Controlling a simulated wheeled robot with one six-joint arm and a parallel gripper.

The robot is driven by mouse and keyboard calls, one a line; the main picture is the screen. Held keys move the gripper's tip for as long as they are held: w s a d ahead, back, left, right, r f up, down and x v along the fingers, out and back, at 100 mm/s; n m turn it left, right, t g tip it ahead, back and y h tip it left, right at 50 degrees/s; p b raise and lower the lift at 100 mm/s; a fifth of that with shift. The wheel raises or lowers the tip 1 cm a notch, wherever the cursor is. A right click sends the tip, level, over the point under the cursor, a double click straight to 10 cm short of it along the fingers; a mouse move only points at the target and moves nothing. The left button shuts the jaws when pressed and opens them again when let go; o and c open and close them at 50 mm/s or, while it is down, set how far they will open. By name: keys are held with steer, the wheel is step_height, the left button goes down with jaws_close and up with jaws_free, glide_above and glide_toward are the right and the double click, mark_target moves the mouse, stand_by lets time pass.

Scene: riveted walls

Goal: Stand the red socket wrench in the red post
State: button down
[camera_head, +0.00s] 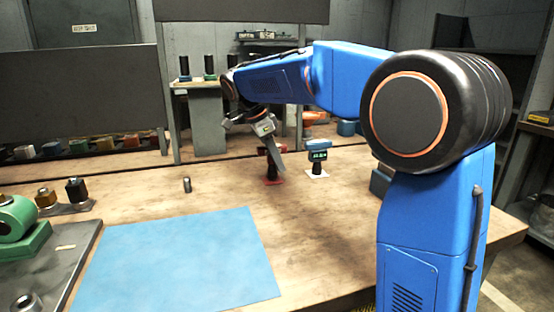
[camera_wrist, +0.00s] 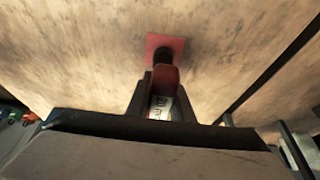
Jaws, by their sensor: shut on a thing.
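The red post has a flat red square base (camera_head: 273,181) on the table and a dark upright (camera_head: 271,168). The base also shows in the wrist view (camera_wrist: 175,42), with the dark upright (camera_wrist: 163,56) in front of it. My gripper (camera_head: 280,162) is beside and above this post. In the wrist view, my gripper (camera_wrist: 165,92) is shut on the red socket wrench (camera_wrist: 165,77), which has a pale label with dark marks. The wrench's end lines up with the dark upright; I cannot tell whether it is inside the post or only above it.
A small grey cylinder (camera_head: 187,185) stands to the left. A blue mat (camera_head: 180,260) lies in front. Dark panels (camera_head: 75,95) rise behind the table.

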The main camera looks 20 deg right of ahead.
steer(key=shift+f, duration=0.45)
steer(key=c, duration=1.5)
jaws_free()
steer(key=shift+r, duration=0.1)
